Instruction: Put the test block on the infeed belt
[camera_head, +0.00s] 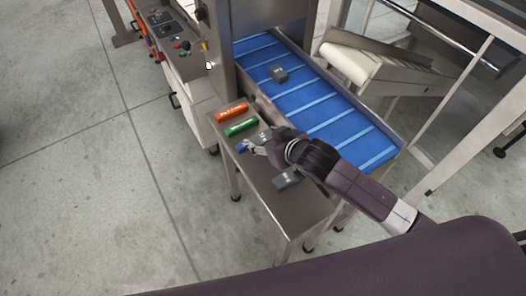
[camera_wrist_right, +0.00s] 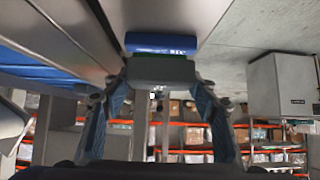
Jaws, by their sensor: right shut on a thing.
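My right gripper (camera_head: 256,147) is low over the steel side table (camera_head: 270,195). In the right wrist view, its two fingers (camera_wrist_right: 160,88) stand on either side of a grey block (camera_wrist_right: 163,70), and it is shut on this block. A blue block (camera_wrist_right: 161,43) with pale lettering is just beyond the grey block; it also shows at the fingertips in the head view (camera_head: 243,146). The blue infeed belt (camera_head: 340,124) with pale cross bars runs beside the table. Another grey block (camera_head: 279,74) sits on its far part. My left gripper is not in view.
An orange block (camera_head: 231,111) and a green block (camera_head: 241,127) lie on the table beyond the gripper. A grey block (camera_head: 287,179) lies nearer, close to my arm. A steel rail separates table and belt. The near part of the belt is clear.

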